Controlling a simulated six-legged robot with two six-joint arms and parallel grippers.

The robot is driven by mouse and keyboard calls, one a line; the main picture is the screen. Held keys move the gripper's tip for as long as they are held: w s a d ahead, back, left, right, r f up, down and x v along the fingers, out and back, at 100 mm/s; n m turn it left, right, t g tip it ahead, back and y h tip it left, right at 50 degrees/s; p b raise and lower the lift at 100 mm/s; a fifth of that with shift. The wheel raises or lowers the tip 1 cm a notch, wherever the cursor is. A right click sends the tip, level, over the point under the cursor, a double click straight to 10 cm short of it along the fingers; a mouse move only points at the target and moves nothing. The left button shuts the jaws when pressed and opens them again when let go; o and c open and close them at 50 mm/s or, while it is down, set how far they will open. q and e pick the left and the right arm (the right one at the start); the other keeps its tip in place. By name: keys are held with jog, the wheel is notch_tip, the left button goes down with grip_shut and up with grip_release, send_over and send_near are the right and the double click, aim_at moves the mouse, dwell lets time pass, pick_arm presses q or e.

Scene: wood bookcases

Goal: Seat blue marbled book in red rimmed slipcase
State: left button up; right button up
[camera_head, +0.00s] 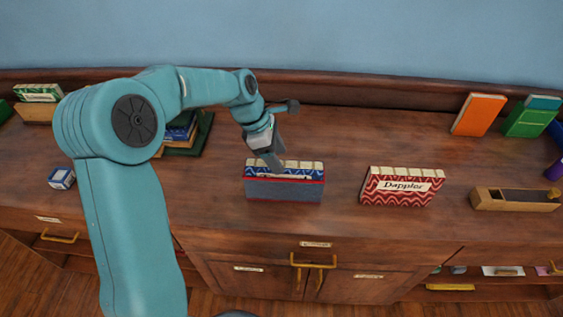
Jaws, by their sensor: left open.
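The slipcase (284,190) is grey-blue with a red rim and stands upright on the cabinet top, left of the middle. The blue marbled book (307,172) is inside it, with its blue zigzag upper part and pale ribbed spine showing above the rim. How deep it sits cannot be told. My left gripper (275,165) comes down from above onto the book's top edge, its tips over the pale spine. It is open; whether it touches the book is unclear. My right gripper is out of view.
A red marbled book labelled Dappler (402,187) stands to the right. Orange (478,115) and green (531,117) books stand at the back right. A small blue-white box (61,179) sits left. Bare wood separates the slipcase and red book.

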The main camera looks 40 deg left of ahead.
pick_arm(q)
jog(key=v, duration=0.8)
jog(key=shift+s+r, duration=0.2)
jog(key=shift+r, duration=0.15)
jog(key=shift+a, duration=0.1)
